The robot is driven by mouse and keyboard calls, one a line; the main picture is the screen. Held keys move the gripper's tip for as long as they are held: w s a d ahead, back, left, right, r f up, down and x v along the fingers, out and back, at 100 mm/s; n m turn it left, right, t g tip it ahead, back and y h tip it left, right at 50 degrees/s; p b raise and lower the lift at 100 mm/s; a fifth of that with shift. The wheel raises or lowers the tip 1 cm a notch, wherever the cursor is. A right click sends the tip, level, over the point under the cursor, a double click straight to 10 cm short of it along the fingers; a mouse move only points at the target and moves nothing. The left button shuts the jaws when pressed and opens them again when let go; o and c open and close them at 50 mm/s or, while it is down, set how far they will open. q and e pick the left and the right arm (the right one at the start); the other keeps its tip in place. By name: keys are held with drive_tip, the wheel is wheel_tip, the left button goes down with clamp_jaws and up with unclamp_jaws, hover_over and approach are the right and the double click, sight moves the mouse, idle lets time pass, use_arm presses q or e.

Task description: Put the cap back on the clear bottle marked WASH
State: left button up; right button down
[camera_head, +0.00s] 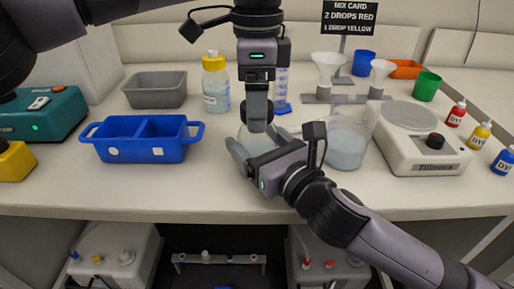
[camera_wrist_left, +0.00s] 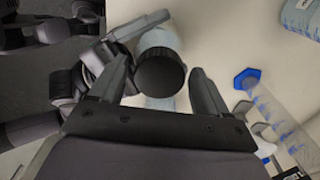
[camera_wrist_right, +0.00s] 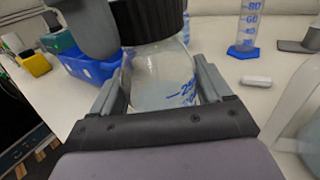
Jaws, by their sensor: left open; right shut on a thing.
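A clear bottle (camera_wrist_right: 160,78) with blue graduation marks stands between the fingers of my right gripper (camera_head: 260,148), which is shut on its body. The word WASH is not readable on it. A black ribbed cap (camera_wrist_right: 150,20) sits at the bottle's mouth and looks level; whether it is fully screwed down I cannot tell. My left gripper (camera_head: 256,118) points down over the bottle. In the left wrist view its fingers are open, one on each side of the cap (camera_wrist_left: 160,73), with a gap visible on the right side.
A blue divided tote (camera_head: 145,150) and a grey bin (camera_head: 155,90) are to the left. A yellow-capped bottle (camera_head: 215,85) and a blue-based cylinder (camera_head: 281,90) stand behind. A beaker (camera_head: 346,145) and a scale (camera_head: 420,150) are close on the right.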

use_arm(q)
drive_tip(key=c, duration=1.1)
drive_tip(key=shift+o, duration=0.2)
drive_tip(key=m, duration=0.6)
drive_tip(key=shift+m, duration=0.3)
drive_tip(key=m, duration=0.4)
drive_tip(key=shift+m, duration=0.4)
drive_tip(key=m, duration=2)
drive_tip(key=shift+d+m, duration=0.1)
drive_tip(key=shift+m, duration=0.3)
drive_tip(key=m, duration=1.1)
drive_tip(key=shift+s+f, duration=0.1)
drive_tip(key=m, duration=0.4)
drive_tip(key=shift+m, duration=0.3)
drive_tip(key=m, duration=1.2)
drive_tip(key=shift+m, duration=0.3)
drive_tip(key=m, duration=0.3)
